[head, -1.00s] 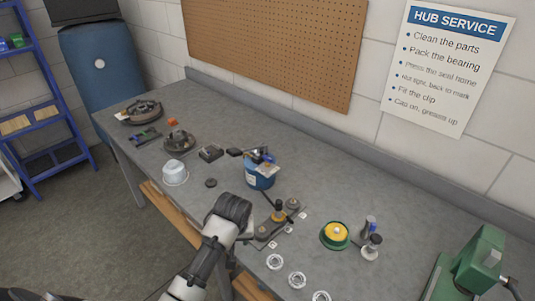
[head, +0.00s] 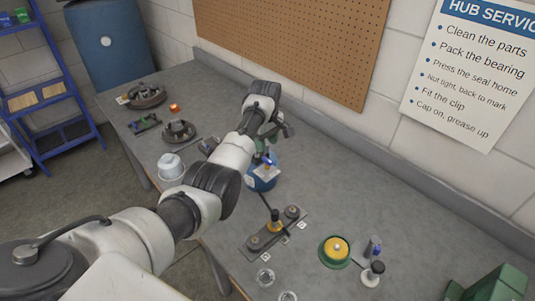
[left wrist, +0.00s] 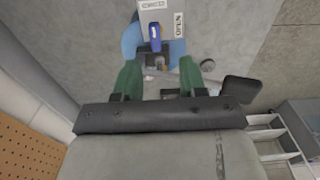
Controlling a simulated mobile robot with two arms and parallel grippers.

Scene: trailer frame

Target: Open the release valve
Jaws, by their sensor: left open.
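The release valve shows in the left wrist view as a blue lever (left wrist: 155,38) on a pale plate (left wrist: 168,13) marked with an OPEN label and a second label, partly legible. The lever lies along the picture's vertical. The plate sits on a blue canister (head: 262,181), which stands on the bench, partly hidden by my left arm in the head view. My left gripper (left wrist: 158,66), with green fingers, is open and empty. Its fingertips are on either side of a dark block below the lever in the picture; contact cannot be told. My right gripper is not in view.
A pegboard (head: 300,40) hangs behind.

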